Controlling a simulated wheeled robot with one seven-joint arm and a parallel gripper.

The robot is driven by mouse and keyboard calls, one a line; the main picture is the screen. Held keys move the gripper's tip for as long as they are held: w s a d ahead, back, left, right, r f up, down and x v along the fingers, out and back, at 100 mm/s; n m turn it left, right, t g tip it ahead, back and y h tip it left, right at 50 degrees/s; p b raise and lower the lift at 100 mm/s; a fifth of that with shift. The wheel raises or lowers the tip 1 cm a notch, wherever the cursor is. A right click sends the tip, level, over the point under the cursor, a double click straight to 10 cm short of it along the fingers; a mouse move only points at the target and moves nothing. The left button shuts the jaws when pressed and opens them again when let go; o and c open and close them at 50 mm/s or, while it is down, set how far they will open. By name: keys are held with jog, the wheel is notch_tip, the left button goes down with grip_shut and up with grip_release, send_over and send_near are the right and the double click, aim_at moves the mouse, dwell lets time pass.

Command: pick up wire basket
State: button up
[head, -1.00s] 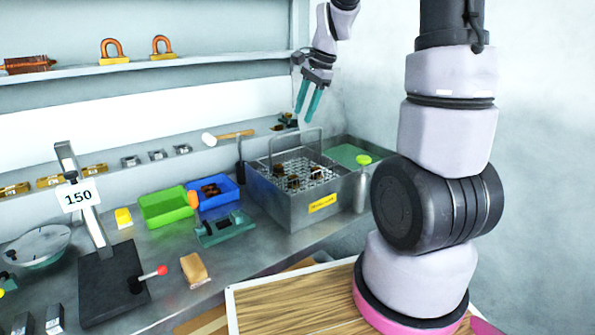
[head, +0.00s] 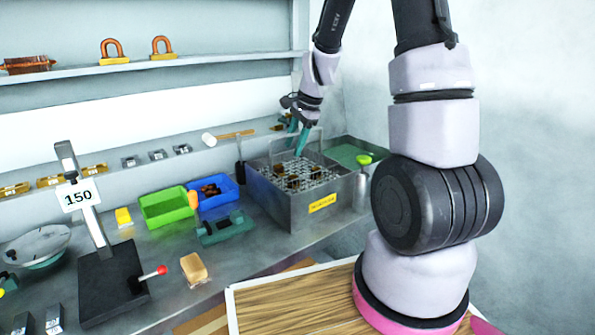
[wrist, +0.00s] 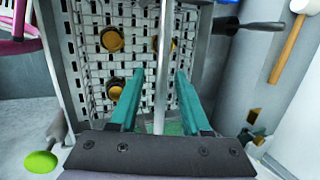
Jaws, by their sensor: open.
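The wire basket (head: 322,170) is a metal mesh basket with a tall loop handle, sitting inside a grey metal tank (head: 297,208) with a yellow label. Several round brownish parts lie in it. My gripper (head: 297,141) is over the basket at its handle. In the wrist view the two teal fingers (wrist: 158,100) are apart, and the handle bar (wrist: 163,60) runs between them with gaps on both sides. The mesh floor (wrist: 88,68) and some brown parts show below. Whether the fingers touch the handle is not clear.
A green-lidded tank section (head: 348,154) and a bottle with a green knob (head: 363,180) stand to the right. A mallet (head: 230,135) lies behind. Green (head: 167,206) and blue (head: 214,193) bins and a teal fixture (head: 226,228) stand left of the tank.

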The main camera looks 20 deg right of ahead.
grip_shut()
jog(key=shift+r, duration=0.1)
dwell(1.2)
